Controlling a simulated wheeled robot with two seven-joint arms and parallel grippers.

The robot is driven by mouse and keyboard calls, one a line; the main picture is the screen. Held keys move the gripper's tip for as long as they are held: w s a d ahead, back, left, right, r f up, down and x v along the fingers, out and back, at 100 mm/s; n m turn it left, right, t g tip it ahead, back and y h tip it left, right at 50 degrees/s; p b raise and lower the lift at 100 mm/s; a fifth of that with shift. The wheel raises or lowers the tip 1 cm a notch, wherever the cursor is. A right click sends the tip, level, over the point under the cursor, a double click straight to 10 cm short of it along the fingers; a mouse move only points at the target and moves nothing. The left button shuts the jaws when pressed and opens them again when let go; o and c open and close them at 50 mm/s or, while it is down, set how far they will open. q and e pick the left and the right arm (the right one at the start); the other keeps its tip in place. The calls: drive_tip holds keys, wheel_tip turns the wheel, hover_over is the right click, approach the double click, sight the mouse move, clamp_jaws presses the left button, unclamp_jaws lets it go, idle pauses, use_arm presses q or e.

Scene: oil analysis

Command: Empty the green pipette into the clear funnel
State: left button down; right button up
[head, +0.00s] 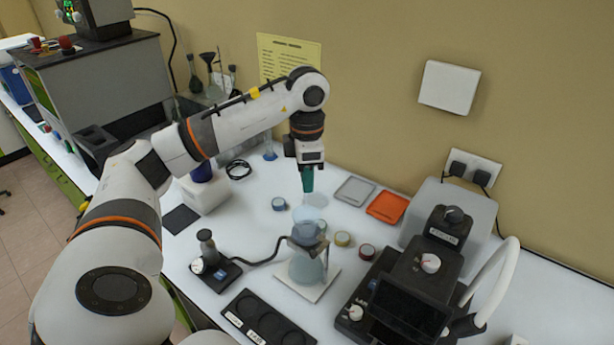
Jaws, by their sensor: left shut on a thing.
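My left gripper (308,166) points down at the centre of the head view. It is shut on the green pipette (308,180), which hangs upright with its pale tip downward. The clear funnel (306,230) sits in the top of a conical flask (306,268) on a white square plate, below the pipette. The pipette tip appears above and slightly behind the funnel; I cannot tell whether it is directly over the opening. My right gripper is not in view.
A black device with a white hose (420,285) stands at right. A grey tray (355,190) and an orange tray (387,208) lie behind. A black holder (266,320) lies in front, and a small gauge pump (213,265) stands left with a tube to the flask.

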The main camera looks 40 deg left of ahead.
use_arm(q)
drive_tip(key=c, duration=2)
unclamp_jaws()
drive_tip(key=shift+o, duration=0.2)
drive_tip(key=shift+r+p, duration=1.15)
drive_tip(key=shift+r, duration=0.35)
